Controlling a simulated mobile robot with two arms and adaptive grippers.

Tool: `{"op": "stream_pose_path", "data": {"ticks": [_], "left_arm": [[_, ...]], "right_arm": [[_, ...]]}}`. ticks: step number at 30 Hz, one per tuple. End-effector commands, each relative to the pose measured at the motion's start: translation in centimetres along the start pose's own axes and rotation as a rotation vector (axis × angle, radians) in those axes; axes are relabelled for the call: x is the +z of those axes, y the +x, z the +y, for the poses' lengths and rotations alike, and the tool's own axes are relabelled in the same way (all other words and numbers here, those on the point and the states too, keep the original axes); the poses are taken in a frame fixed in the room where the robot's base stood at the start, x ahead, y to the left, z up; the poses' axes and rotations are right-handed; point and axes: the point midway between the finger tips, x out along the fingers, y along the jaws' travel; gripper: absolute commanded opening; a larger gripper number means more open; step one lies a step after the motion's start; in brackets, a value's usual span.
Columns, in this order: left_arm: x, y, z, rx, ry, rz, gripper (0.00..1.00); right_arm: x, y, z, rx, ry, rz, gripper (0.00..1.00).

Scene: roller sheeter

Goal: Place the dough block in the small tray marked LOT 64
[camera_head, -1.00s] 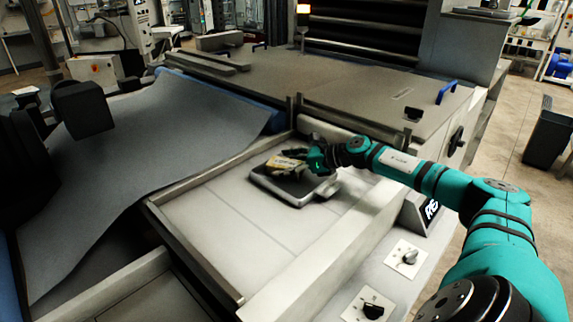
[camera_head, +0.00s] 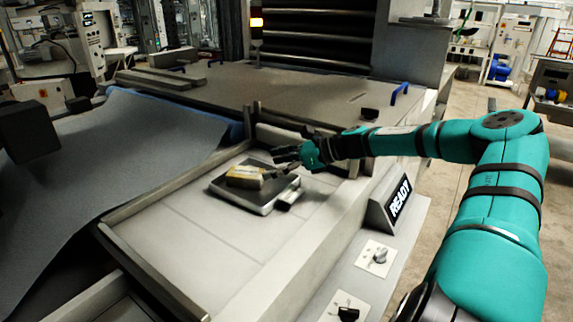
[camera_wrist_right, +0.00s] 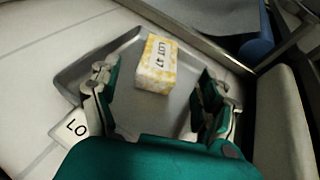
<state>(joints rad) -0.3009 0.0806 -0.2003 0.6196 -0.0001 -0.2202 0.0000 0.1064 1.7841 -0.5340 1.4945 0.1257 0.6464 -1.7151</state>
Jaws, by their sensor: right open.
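The dough block (camera_head: 245,176) is yellow and white, with a white label on top that reads LOT and a number I cannot read surely; it shows in the right wrist view (camera_wrist_right: 157,65). It lies in a small grey metal tray (camera_head: 237,203), toward one end, and the tray shows in the right wrist view (camera_wrist_right: 183,108). A white tag (camera_wrist_right: 72,130) at the tray's edge shows only "LO"; its number is hidden. My right gripper (camera_head: 283,153) is open and empty over the tray, its fingers (camera_wrist_right: 153,78) apart on either side, clear of the block. My left gripper is not recognisable.
The tray stands on a pale bed (camera_head: 200,243) with raised side rails. A grey sheet (camera_head: 130,150) slopes at the left. A READY display (camera_head: 398,200) and knobs (camera_head: 380,256) are at the right. A dark blocky shape (camera_head: 27,130) is at the left edge.

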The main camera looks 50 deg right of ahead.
Motion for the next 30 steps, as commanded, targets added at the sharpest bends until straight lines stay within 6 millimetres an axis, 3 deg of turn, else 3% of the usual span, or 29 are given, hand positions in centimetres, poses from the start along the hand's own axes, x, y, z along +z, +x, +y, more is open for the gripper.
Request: {"op": "stream_pose_path", "data": {"ticks": [10,30], "left_arm": [[0.0,0.7,0.0,0.0,0.0,0.001,0.77],[-0.1,0.7,0.0,0.0,-0.001,0.002,0.77]], "right_arm": [[0.0,-2.9,-0.1,-0.002,0.0,-0.002,0.78],[0.0,-3.1,-0.1,-0.002,0.002,-0.001,0.78]]}}
